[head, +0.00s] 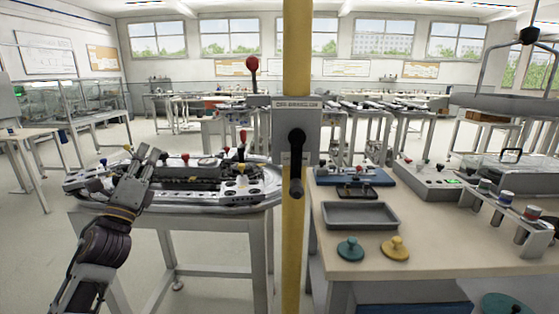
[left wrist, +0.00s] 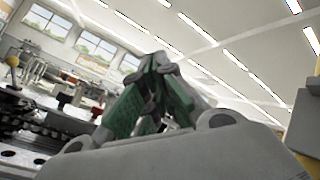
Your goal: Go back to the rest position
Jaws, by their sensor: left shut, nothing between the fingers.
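My left gripper (head: 148,156) is at the left of the head view, its arm rising from the lower left. Its fingers point up, in front of the left part of the ring track (head: 255,190), and hide some of it. I cannot tell whether it touches the track. In the left wrist view the fingers (left wrist: 158,62) with green inner faces meet at the tips, shut and empty. The ring track stands on a grey table (head: 165,232) with several coloured knobs on it. My right gripper is not in view.
A yellow post (head: 296,60) with a grey box and black handle (head: 296,150) stands in the middle. The right table (head: 440,245) holds a grey tray (head: 360,215), a teal knob (head: 350,248), a yellow knob (head: 395,247) and a rack of jars (head: 507,200). Open floor lies left.

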